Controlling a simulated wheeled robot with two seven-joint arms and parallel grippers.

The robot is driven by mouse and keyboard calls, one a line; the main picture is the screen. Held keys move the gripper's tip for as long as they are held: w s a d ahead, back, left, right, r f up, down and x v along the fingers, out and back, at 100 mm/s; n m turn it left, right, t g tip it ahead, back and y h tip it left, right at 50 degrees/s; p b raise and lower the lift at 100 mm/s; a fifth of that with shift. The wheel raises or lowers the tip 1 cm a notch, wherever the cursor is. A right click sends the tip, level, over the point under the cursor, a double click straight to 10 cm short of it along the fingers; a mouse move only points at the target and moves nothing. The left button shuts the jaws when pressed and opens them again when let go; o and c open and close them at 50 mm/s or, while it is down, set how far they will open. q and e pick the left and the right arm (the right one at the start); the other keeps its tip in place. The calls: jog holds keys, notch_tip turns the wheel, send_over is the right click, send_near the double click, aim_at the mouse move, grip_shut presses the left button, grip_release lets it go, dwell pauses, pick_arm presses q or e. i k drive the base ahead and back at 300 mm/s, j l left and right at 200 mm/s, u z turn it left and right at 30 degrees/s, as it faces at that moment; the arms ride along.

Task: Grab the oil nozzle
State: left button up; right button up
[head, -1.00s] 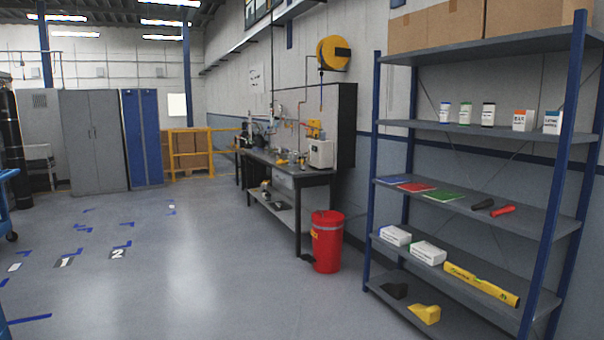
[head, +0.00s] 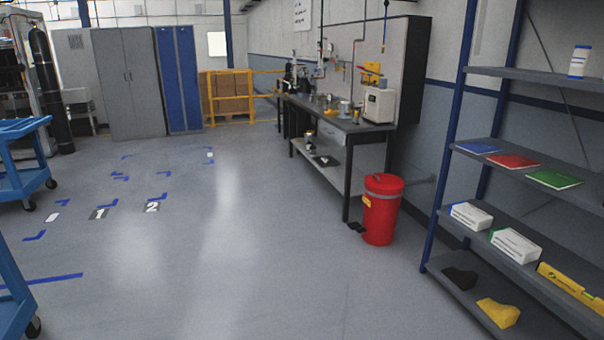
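I cannot make out an oil nozzle for certain. A thin dark hose (head: 385,22) hangs down in front of the wall panel above the workbench, with a small end piece (head: 383,47) that is too small to tell. The dark workbench (head: 345,124) stands along the right wall, with several small fittings, cans and tools on it that are hard to tell apart. Neither of my grippers is in view.
A red bin (head: 382,212) stands at the bench's near end. A blue-framed shelf (head: 470,130) is at right, and blue carts (head: 22,180) are at left. Open grey floor (head: 230,250) with blue tape marks lies between. A yellow barrier (head: 230,97) stands at the back.

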aim_at(356, 118)
jog(key=i, duration=1.5)
jog(key=i+j, duration=0.1)
jog(key=i, duration=1.35)
jog(key=i+z, duration=0.1)
jog(key=i, duration=1.4)
